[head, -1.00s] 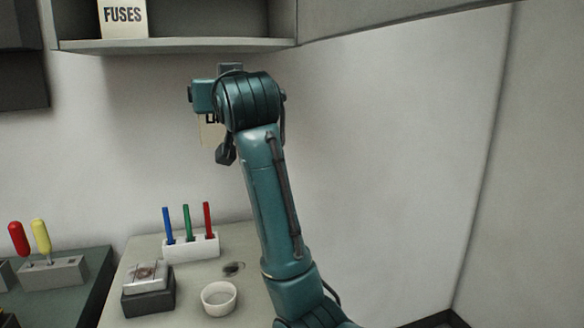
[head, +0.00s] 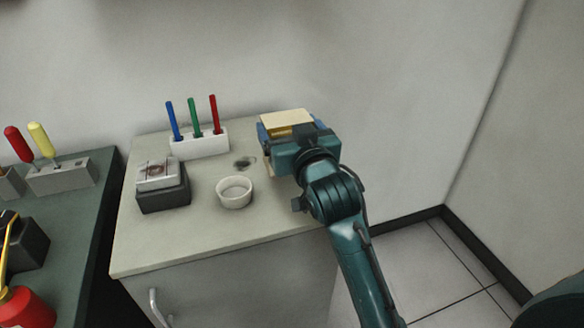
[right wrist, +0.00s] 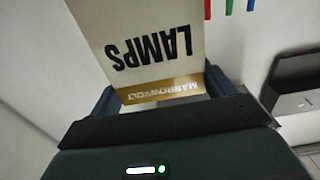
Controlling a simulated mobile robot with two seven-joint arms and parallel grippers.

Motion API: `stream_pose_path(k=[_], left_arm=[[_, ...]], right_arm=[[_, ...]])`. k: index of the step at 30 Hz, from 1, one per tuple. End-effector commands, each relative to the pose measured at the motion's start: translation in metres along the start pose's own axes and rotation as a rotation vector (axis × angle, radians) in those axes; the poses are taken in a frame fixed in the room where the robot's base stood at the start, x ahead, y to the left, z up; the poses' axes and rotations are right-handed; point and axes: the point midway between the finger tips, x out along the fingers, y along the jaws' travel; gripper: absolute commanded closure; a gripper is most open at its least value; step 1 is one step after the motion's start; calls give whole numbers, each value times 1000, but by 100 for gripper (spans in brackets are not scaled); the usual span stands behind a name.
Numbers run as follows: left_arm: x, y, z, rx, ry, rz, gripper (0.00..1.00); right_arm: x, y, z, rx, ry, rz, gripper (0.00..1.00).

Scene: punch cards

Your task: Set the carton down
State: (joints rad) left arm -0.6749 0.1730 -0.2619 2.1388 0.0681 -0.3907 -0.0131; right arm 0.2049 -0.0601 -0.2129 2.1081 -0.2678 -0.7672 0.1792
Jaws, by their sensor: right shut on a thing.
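The carton (head: 287,117) is cream with a gold-brown band, at the back right corner of the light cabinet top (head: 190,240). My right gripper (head: 291,133) is shut on it, one finger on each side. The gripper body hides most of the carton's near face. In the right wrist view the carton (right wrist: 150,35) shows the word LAMPS upside down, between the fingers (right wrist: 163,92). I cannot tell whether its base touches the cabinet top. My left gripper is not in view.
A white holder (head: 200,145) with blue, green and red pens stands left of the carton. A white round bowl (head: 235,193), a dark patch (head: 244,163) and a dark box with a pale top (head: 162,187) are nearby. The front of the cabinet top is clear.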

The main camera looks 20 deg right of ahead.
Motion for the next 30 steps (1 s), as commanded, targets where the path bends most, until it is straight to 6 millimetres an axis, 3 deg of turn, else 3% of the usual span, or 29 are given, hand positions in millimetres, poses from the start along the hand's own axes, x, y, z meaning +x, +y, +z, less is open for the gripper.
stream_pose_path(k=[1,13,27,28,30], left_arm=[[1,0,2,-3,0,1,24],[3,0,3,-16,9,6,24],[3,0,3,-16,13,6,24],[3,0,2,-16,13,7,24],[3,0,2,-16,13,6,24]], right_arm=[[0,0,12,-1,-2,1,44],[0,0,59,0,-2,2,44],[0,0,69,0,1,1,44],[0,0,68,0,0,1,16],[0,0,68,0,0,1,10]])
